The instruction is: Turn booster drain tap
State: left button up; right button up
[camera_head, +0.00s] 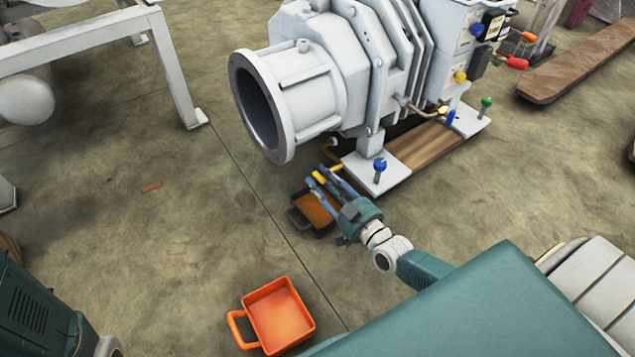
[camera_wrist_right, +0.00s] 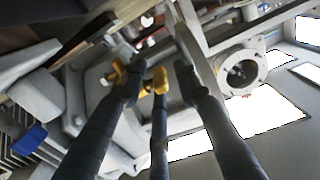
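The booster (camera_head: 300,90) is the large grey finned machine with a round open flange, standing on white plates. The yellow drain tap (camera_head: 319,177) is low beneath it, partly hidden by my fingers. The tap also shows in the right wrist view (camera_wrist_right: 158,80), with yellow parts close to the fingertips. My right gripper (camera_head: 326,177) has its three dark fingers spread at the tap, on either side of its handle. I cannot tell whether any finger touches it. My left gripper is not in view.
A dark-rimmed tray with an orange inside (camera_head: 314,211) is on the floor below my right gripper. An orange handled tray (camera_head: 280,316) lies nearer. A blue-topped levelling foot (camera_head: 379,168) stands close right of the gripper. The floor to the left is mostly clear.

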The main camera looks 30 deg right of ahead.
jog(key=shift+w+a, duration=0.15)
jog(key=shift+w, duration=0.75)
jog(key=shift+c, duration=0.5)
grip_shut()
jog(key=shift+f+b, duration=0.25)
jog(key=shift+b, duration=0.6)
jog(key=shift+t+b, duration=0.3)
jog(key=shift+t, duration=0.1)
jog(key=shift+r, duration=0.3)
